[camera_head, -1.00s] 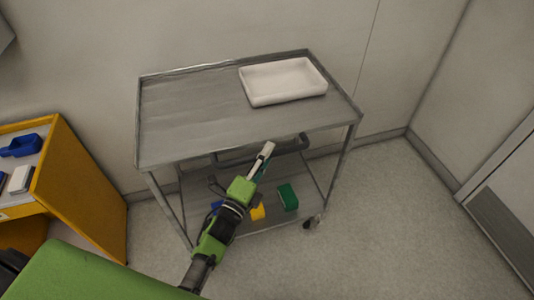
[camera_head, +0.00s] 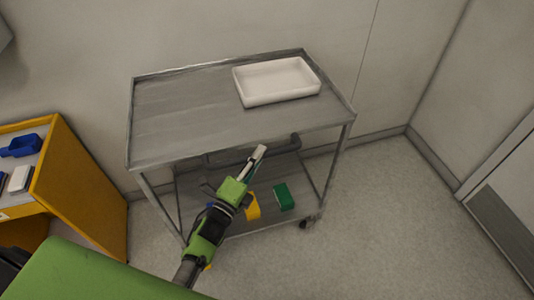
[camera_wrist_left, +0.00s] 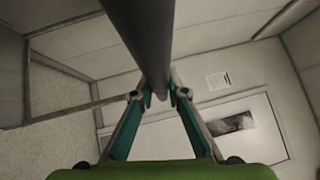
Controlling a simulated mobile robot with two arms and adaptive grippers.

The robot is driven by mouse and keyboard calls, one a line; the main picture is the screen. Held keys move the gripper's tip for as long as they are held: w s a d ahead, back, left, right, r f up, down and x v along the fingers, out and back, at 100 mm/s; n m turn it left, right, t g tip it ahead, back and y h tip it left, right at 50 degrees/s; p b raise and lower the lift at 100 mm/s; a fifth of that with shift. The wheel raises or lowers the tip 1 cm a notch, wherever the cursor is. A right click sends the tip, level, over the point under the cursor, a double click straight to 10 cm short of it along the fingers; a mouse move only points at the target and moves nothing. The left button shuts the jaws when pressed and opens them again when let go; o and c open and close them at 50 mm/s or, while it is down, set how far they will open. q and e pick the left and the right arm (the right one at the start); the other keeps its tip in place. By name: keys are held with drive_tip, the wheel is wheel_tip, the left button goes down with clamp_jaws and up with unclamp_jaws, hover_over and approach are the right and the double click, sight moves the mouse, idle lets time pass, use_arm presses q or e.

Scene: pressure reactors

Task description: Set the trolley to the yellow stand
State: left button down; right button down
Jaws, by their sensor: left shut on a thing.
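The metal trolley (camera_head: 185,110) stands against the back wall, its top shelf carrying a white tray (camera_head: 250,97). The yellow stand (camera_head: 85,195) is at the left, apart from the trolley by a strip of floor. My left gripper (camera_head: 262,152) is at the trolley's front side, below the top shelf. In the left wrist view my left gripper (camera_wrist_left: 160,98) is shut on the trolley's dark handle bar (camera_wrist_left: 145,35). Part of the handle also shows in the head view (camera_head: 283,147). My right gripper is out of view.
A green block (camera_head: 284,197) and a yellow item (camera_head: 252,206) are on the trolley's lower shelf. Open floor (camera_head: 390,220) lies to the right, and a door (camera_head: 510,195) is at the far right.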

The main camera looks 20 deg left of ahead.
use_arm(q)
drive_tip(key=s+a, duration=0.7)
drive_tip(key=a, duration=0.3)
drive_tip(key=s+a+b, duration=0.1)
drive_tip(key=s+a, duration=0.6)
drive_tip(key=a, duration=0.3)
drive_tip(key=shift+a, duration=0.35)
drive_tip(key=c, duration=2)
unclamp_jaws()
drive_tip(key=shift+a, duration=0.1)
drive_tip(key=shift+o, duration=0.2)
drive_tip(key=shift+s, duration=0.15)
drive_tip(key=v, duration=1.2)
